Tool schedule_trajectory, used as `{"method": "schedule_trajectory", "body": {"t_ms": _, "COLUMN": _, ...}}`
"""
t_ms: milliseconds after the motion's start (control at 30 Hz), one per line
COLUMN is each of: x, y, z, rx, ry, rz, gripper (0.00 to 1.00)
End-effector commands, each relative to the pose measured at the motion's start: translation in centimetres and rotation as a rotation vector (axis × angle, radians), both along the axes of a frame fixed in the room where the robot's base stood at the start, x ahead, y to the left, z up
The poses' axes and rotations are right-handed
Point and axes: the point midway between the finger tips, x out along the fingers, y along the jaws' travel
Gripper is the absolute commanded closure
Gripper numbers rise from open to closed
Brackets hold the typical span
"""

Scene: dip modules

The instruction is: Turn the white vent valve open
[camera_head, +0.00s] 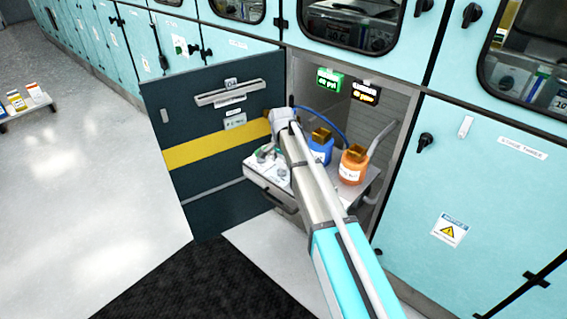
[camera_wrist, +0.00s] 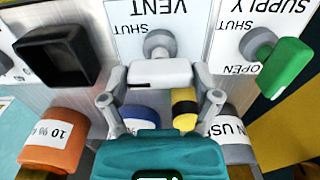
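The white vent valve handle (camera_wrist: 160,73) shows in the wrist view as a bar lying across the picture. It is on a round grey hub below the upside-down VENT label (camera_wrist: 160,12), with SHUT printed beside the hub. My gripper (camera_wrist: 160,84) is open, with one finger near each end of the handle. I cannot tell whether either finger touches it. The green supply valve handle (camera_wrist: 284,68) is to the right, tilted, with SHUT and OPEN printed around it.
A black square fitting (camera_wrist: 55,58) is left of the vent valve. An orange bottle (camera_head: 353,168) and a blue bottle (camera_head: 320,148) stand on the pulled-out tray (camera_head: 372,188). A dark door (camera_head: 213,135) with a yellow stripe stands open on the left.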

Motion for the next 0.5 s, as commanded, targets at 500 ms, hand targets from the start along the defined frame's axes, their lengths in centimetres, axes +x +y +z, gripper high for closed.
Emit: {"method": "schedule_trajectory", "body": {"t_ms": 500, "x": -0.21, "y": -0.15, "z": -0.02, "rx": -0.005, "ry": 0.005, "rz": 0.053, "gripper": 0.68}}
